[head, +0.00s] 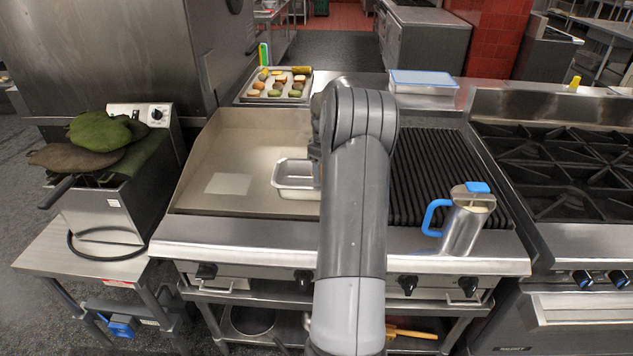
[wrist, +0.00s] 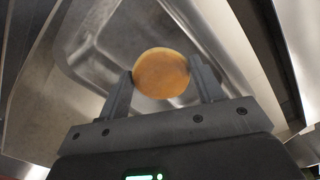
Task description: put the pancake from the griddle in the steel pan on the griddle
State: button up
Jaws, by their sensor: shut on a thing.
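The pancake (wrist: 160,73) is round and golden brown. In the wrist view it is between the two fingers of my gripper (wrist: 163,88), which is shut on it. Behind it in that view is the steel pan (wrist: 85,62), with its rim and inner walls showing. In the head view the steel pan (head: 291,174) sits on the flat griddle (head: 236,135), partly hidden by my arm. The pancake and my gripper are hidden behind my arm in the head view. I cannot tell whether the pancake touches the pan.
A ribbed grill (head: 436,165) lies right of my arm, with a steel jug with blue handle (head: 462,225) at its front. A tray of small coloured items (head: 276,98) and a blue-lidded container (head: 423,82) stand behind. The griddle's left part is clear except for a pale square patch.

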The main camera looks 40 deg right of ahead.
jog(key=shift+w+a+f, duration=0.25)
jog(key=shift+w+f, duration=0.15)
jog(key=shift+w, duration=0.2)
jog(key=shift+w+a+f, duration=0.25)
jog(key=shift+w+f, duration=0.15)
jog(key=shift+w, duration=0.15)
jog(key=shift+f, duration=1.95)
jog(key=shift+f, duration=0.15)
jog(key=o, duration=0.8)
